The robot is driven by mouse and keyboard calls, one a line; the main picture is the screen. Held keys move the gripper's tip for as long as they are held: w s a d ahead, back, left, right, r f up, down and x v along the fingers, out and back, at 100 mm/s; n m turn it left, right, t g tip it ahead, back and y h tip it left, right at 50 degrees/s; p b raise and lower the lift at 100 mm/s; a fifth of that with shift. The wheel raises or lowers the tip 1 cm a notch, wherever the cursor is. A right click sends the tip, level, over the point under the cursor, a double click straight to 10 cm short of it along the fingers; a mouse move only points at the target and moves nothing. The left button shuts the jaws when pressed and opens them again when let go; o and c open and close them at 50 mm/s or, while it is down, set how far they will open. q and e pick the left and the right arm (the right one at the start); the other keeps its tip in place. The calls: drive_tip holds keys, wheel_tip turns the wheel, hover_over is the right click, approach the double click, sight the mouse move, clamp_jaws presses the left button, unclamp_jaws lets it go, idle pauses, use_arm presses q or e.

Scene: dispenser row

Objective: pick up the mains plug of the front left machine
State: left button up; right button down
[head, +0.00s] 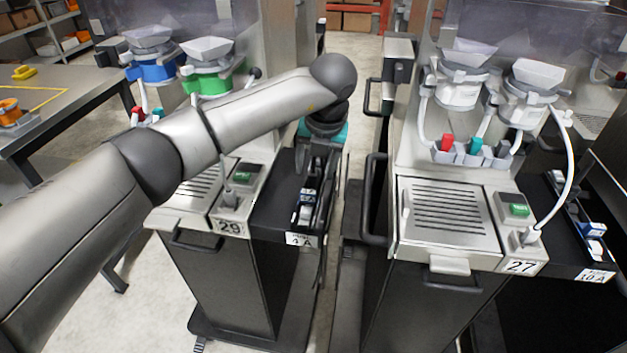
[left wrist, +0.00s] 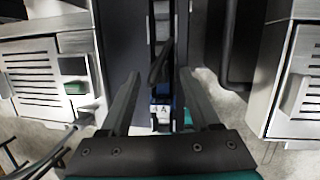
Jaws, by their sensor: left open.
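The front left machine (head: 215,215) carries the number 29. Beside its right edge runs a black channel (head: 270,205) with small white and blue pieces (head: 306,208) and a "4 A" label at its front end. I cannot tell for certain which piece is the mains plug. My left gripper (head: 316,172) is above this channel, pointing down, open. In the left wrist view, its two fingers (left wrist: 160,76) stand apart on either side of the channel. A dark slanted piece (left wrist: 161,62) and a blue-and-white piece (left wrist: 161,94) show between them. My right gripper is not in view.
A second machine (head: 450,220), numbered 27, stands to the right, with a narrow gap between the two. Black handles (head: 375,198) stick out beside the gap. A table (head: 60,100) with a yellow line stands at the far left.

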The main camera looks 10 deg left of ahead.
use_arm(q)
drive_tip(key=shift+w+a+f, duration=0.1)
drive_tip(key=shift+w+f, duration=0.1)
drive_tip(key=shift+f, duration=0.45)
clamp_jaws()
